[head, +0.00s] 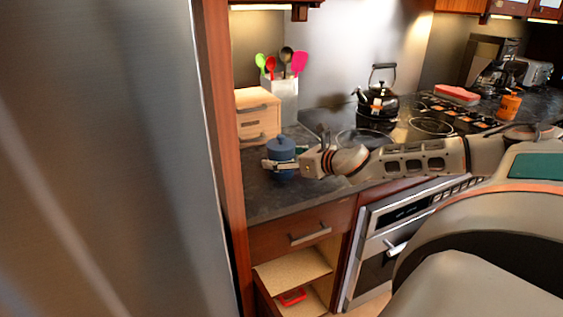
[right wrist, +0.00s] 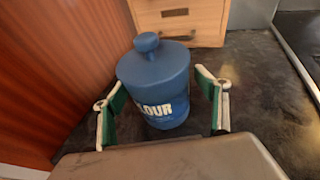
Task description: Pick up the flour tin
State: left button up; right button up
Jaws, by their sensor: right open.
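The flour tin (right wrist: 153,80) is a blue round canister with a knobbed lid and a white "FLOUR" label, partly cut off by my gripper's edge. It stands upright on the dark counter. In the head view the flour tin (head: 281,150) is near the counter's left end, partly hidden by my right gripper (head: 283,164). In the right wrist view my right gripper (right wrist: 163,112) is open, with one green-padded finger on each side of the tin. A gap shows between the right finger and the tin; contact on the left is unclear. My left gripper is not in view.
A small wooden drawer box (head: 257,118) stands just behind the tin. A white utensil holder (head: 284,98) is beside it. A black kettle (head: 379,101) sits on the cooktop to the right. A tall metal fridge (head: 100,160) and wooden panel (head: 222,160) bound the left side.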

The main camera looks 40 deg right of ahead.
jog(key=shift+w+a+f, duration=0.1)
jog(key=shift+w+f, duration=0.05)
jog(key=shift+w, duration=0.1)
jog(key=c, duration=1.3)
